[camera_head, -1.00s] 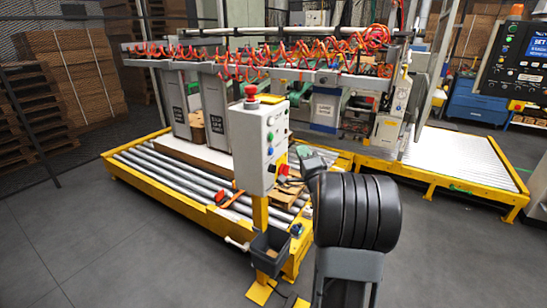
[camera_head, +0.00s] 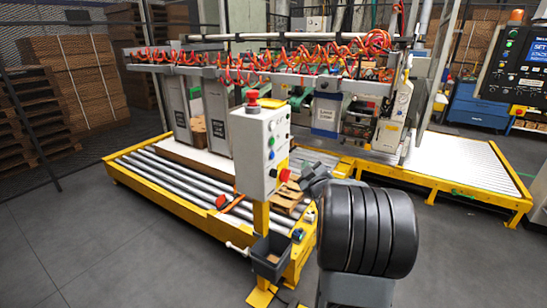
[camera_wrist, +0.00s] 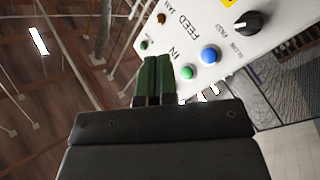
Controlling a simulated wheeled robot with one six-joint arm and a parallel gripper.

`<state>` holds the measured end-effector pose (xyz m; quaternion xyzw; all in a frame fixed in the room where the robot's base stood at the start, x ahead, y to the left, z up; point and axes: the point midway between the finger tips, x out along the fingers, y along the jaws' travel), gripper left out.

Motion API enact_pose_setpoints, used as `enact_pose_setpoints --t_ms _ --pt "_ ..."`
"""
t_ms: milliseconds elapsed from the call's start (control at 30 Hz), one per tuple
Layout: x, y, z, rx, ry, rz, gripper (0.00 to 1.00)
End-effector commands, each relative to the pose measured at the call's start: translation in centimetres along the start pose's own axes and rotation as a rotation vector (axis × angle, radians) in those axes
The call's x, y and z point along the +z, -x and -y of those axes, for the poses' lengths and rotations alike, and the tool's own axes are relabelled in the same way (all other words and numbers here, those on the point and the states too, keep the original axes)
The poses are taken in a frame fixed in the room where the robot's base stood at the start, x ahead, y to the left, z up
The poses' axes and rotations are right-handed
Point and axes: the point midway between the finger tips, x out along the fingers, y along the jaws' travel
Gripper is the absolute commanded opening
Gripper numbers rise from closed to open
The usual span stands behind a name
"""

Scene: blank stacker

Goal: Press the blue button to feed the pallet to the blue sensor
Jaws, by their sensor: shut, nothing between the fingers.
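The blue button (camera_wrist: 209,54) is on the white panel of the control box (camera_head: 250,150), beside the green button (camera_wrist: 187,71). In the head view the blue button (camera_head: 271,141) is small on the box's right face. My gripper (camera_wrist: 158,62) is shut and empty; its green fingers lie to the left of both buttons in the wrist view, nearer the green one. I cannot tell its distance from the panel. In the head view my gripper is mostly hidden by my arm. A flat white-topped stack (camera_head: 190,157) lies on the rollers; I cannot identify a blue sensor.
A grey bin (camera_head: 268,258) hangs below. The yellow-framed roller conveyor (camera_head: 150,186) stands behind. The grey floor at left is clear.

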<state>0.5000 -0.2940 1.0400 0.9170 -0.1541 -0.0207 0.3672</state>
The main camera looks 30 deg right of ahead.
Motion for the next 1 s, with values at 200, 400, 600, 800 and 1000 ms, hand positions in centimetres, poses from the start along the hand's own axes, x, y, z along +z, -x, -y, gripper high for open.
enact_pose_setpoints --t_ms 200,400,600,800,1000 --pt "0.1 0.0 0.0 -0.002 0.097 0.005 0.00" --pt "0.1 0.0 0.0 -0.002 0.107 0.004 0.00" --pt "0.1 -0.1 0.1 -0.002 0.106 0.004 0.00" --pt "-0.5 -0.9 0.7 -0.004 0.104 0.003 0.00" --pt "-1.7 -2.6 2.1 -0.004 0.104 0.002 0.00"
